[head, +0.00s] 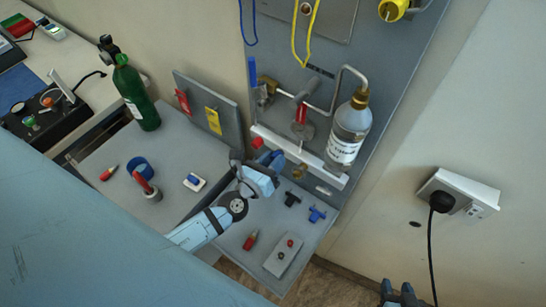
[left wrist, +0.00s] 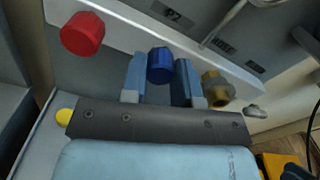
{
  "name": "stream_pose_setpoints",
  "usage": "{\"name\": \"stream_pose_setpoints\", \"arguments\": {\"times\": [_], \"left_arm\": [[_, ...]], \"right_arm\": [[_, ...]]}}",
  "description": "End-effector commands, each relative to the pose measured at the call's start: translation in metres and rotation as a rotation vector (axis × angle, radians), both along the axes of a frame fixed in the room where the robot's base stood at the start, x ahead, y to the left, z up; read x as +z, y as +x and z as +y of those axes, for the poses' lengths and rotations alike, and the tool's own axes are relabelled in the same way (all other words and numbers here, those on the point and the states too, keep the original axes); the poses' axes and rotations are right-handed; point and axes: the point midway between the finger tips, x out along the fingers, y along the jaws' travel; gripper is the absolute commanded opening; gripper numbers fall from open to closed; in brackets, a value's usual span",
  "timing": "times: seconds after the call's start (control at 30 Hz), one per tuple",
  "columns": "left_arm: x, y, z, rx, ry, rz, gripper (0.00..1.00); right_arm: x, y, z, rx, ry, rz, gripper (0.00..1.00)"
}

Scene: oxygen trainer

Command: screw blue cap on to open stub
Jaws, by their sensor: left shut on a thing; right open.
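My left gripper (head: 272,164) is at the white rail low on the grey wall panel. In the left wrist view its two blue fingers (left wrist: 160,82) are shut on the blue cap (left wrist: 160,65). The cap faces the rail; I cannot tell whether it touches a stub behind it. A bare brass stub (left wrist: 217,88) is just right of the fingers and also shows in the head view (head: 300,172). A red cap (left wrist: 82,33) sits on the rail to the left. My right gripper (head: 400,293) is open and empty at the bottom edge of the head view.
The grey bench (head: 190,150) holds a green cylinder (head: 136,95), a blue ring (head: 140,165), and small valves and fittings. A clear bottle (head: 348,132) hangs on the panel above the rail. A wall socket (head: 459,193) with a black cable is to the right.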

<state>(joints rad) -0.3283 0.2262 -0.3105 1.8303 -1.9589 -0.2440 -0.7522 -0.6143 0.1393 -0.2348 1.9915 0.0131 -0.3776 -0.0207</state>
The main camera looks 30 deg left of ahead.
Motion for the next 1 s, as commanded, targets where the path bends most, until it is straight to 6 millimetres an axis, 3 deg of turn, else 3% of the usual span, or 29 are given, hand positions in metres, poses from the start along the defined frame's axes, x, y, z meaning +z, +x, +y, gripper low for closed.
{"name": "stream_pose_setpoints", "arguments": {"times": [0.57, 0.6, 0.7, 1.0], "left_arm": [[-0.0005, 0.0000, 0.0000, 0.000, 0.135, -0.019, 0.07], [-0.0005, 0.0000, 0.0000, 0.000, 0.134, -0.019, 0.30], [-0.0005, 0.0000, 0.0002, 0.000, 0.134, -0.019, 0.53], [-0.0005, -0.0009, 0.0003, 0.000, 0.133, -0.019, 0.54]], "right_arm": [[0.0085, 0.0007, 0.0003, 0.000, 0.001, -0.004, 0.43], [0.0085, 0.0007, 0.0002, 0.000, 0.001, -0.004, 0.43], [0.0084, 0.0006, 0.0002, 0.000, 0.001, -0.004, 0.43], [0.0076, 0.0004, 0.0002, 0.000, 0.001, -0.003, 0.43]]}}
